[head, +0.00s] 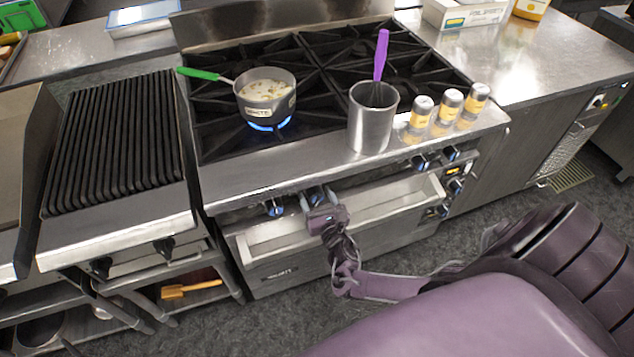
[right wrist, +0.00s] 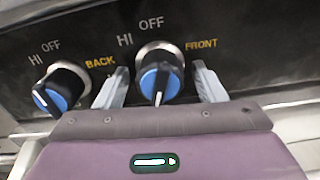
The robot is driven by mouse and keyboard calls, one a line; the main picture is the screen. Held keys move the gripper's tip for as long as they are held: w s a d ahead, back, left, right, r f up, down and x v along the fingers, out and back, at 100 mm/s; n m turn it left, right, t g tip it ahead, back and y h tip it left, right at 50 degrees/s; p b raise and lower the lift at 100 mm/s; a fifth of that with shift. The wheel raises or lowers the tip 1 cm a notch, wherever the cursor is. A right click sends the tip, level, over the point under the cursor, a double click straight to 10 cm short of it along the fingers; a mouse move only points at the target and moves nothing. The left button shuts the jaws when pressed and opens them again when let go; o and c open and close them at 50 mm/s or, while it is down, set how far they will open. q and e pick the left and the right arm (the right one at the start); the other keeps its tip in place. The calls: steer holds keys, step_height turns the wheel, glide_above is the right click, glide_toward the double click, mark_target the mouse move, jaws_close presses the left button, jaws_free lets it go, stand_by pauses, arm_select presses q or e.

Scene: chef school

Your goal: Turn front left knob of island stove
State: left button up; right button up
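The stove (head: 222,185) has two blue and black knobs at the left of its front panel. The one labelled FRONT (right wrist: 160,78) is in the middle of the right wrist view, its white pointer facing down. My right gripper (head: 318,203) is at the panel. Its open fingers (right wrist: 161,84) stand one on each side of the FRONT knob, with a small gap visible on both sides. My left gripper is not in view.
A pot (head: 266,98) with a green handle sits over a lit blue flame (head: 270,125). A steel canister (head: 372,120) with a purple-handled utensil and several shakers (head: 450,106) stand on the stove's front ledge. An open drawer-like tray (head: 270,245) lies below the knobs.

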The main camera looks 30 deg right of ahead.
steer(key=v, duration=0.7)
steer(key=shift+s, duration=0.4)
steer(key=shift+a, duration=0.1)
